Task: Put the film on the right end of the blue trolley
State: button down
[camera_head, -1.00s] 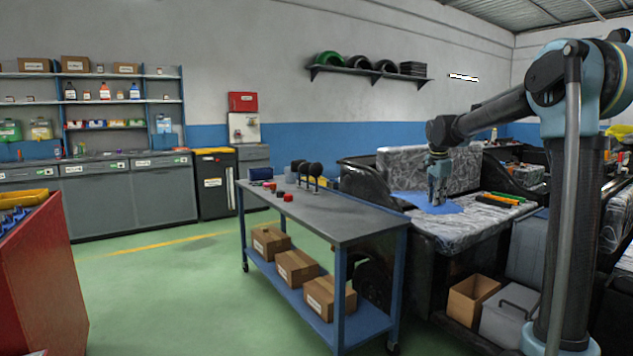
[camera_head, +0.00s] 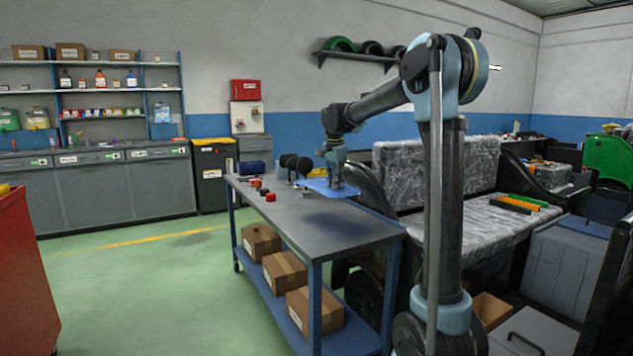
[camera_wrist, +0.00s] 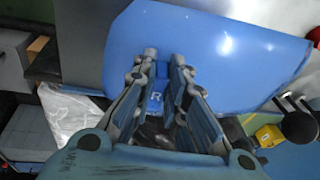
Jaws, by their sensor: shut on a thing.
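The film is a thin blue sheet (camera_head: 318,187), and it fills much of the upper wrist view (camera_wrist: 225,50). My gripper (camera_head: 338,184) is shut on the film, with its fingers pinching a part marked "R" in the wrist view (camera_wrist: 164,68). The blue trolley (camera_head: 325,222) has a grey top and blue legs. The film is by the trolley's far edge, between the trolley and the wrapped seat. I cannot tell whether it touches the top. The trolley's near right end is bare.
Red caps (camera_head: 270,197) and black round-topped parts (camera_head: 297,165) stand on the trolley's far left end. Cardboard boxes (camera_head: 284,271) sit on its lower shelf. The plastic-wrapped seat (camera_head: 480,225) carries orange and green tools (camera_head: 516,203). Green floor (camera_head: 150,285) is clear at left.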

jog(key=shift+w, duration=0.35)
jog(key=shift+a+f, duration=0.1)
jog(key=shift+a, duration=0.15)
jog(key=shift+s+f+x, duration=0.1)
jog(key=shift+s+x, duration=0.35)
jog(key=shift+x, duration=1.3)
jog(key=shift+s+f+x, duration=0.1)
jog(key=shift+s+x, duration=0.3)
jog(key=shift+x, duration=1.35)
jog(key=shift+s+f+x, duration=0.1)
jog(key=shift+s+x, duration=0.35)
jog(key=shift+x, duration=1.35)
jog(key=shift+a+f, duration=0.1)
jog(key=shift+f, duration=1.3)
jog(key=c, duration=1.5)
grip_release()
jog(key=shift+c, duration=0.2)
jog(key=shift+r, duration=0.1)
